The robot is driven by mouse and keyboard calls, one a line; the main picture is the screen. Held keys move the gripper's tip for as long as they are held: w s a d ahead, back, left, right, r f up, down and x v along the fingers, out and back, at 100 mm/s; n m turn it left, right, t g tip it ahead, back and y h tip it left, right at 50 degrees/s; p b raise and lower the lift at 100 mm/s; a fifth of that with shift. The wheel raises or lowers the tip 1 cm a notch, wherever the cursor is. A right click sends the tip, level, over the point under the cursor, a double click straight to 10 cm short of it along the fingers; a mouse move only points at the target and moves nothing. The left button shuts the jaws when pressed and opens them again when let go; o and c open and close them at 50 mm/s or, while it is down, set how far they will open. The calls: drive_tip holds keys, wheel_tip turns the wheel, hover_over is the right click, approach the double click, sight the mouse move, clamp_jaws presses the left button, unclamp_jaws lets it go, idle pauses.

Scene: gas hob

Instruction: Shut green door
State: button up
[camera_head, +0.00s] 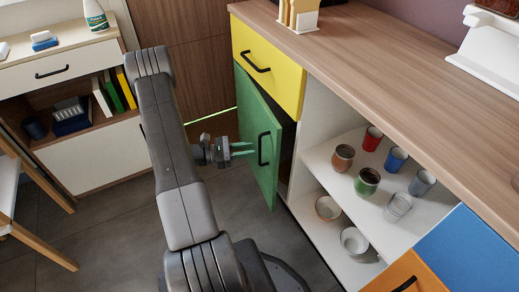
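The green door (256,112) is below a yellow drawer and stands ajar. Its free edge is on the right, swung out from the cabinet, and a dark gap shows behind it. A black bar handle (263,149) is on the door near that free edge. My gripper (250,149) is in front of the door, just left of the handle, with its fingers pointing toward it. Its two fingers are apart with nothing seen between them. I cannot tell whether the fingertips touch the door or handle.
The yellow drawer (269,70) above looks shut. Open shelves (318,170) with several cups and bowls are right of the door. Orange (405,273) and blue (468,255) fronts are lower right.

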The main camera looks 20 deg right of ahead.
drive_tip(key=shift+b+x, duration=0.3)
drive_tip(key=shift+x, duration=2.15)
drive_tip(key=shift+c, duration=0.4)
drive_tip(key=shift+a, duration=0.1)
clamp_jaws()
